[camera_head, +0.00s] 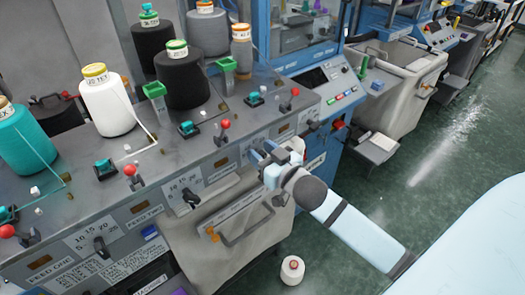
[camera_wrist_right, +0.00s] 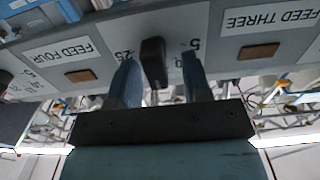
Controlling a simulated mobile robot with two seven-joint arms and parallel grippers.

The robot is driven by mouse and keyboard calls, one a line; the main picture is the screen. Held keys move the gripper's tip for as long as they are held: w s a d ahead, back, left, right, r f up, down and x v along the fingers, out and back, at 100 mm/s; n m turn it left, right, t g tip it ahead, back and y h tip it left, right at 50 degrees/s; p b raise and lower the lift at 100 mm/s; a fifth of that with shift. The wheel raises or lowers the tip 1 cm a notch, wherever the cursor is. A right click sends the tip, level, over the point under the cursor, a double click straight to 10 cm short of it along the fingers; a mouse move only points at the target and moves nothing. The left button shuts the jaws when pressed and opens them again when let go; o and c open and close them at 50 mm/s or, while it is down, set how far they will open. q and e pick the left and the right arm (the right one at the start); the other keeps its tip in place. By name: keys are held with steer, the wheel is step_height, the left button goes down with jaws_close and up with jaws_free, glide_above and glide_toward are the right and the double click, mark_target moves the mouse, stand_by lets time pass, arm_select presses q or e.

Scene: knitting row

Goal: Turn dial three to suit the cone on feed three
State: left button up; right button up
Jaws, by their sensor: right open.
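My right gripper (camera_head: 264,156) is at the front panel of the machine, over the third dial from the left. In the right wrist view, the black knob of dial three (camera_wrist_right: 153,62) stands between the two open fingers (camera_wrist_right: 158,85), between the plates FEED THREE (camera_wrist_right: 256,18) and FEED FOUR (camera_wrist_right: 55,50). The marks 25 and 5 show beside it; the fingers hide part of the scale. I cannot tell if they touch the knob.
A white cone (camera_head: 107,108) and a teal cone (camera_head: 25,142) stand further left. Dials (camera_head: 191,198) and (camera_head: 101,248) are on the panel to the left. Red-knobbed levers (camera_head: 225,126) stick up along the ledge. A small cone (camera_head: 292,270) is on the floor.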

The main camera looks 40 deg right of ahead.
steer(key=shift+c, duration=0.3)
jaws_close()
steer(key=shift+a+r+n+p, duration=0.1)
steer(key=shift+n+p, duration=0.25)
steer(key=shift+n, duration=0.35)
steer(key=shift+a+n+p, duration=0.15)
steer(key=shift+n+p, duration=0.35)
steer(key=shift+n, duration=0.6)
steer(key=shift+a+n, duration=0.15)
steer(key=shift+n, duration=0.55)
steer(key=shift+a+f+n+p, duration=0.15)
steer(key=shift+n+p, duration=0.15)
steer(key=shift+n, duration=0.4)
steer(key=shift+f+n+p, duration=0.1)
steer(key=shift+n+p, duration=0.2)
steer(key=shift+n, duration=0.4)
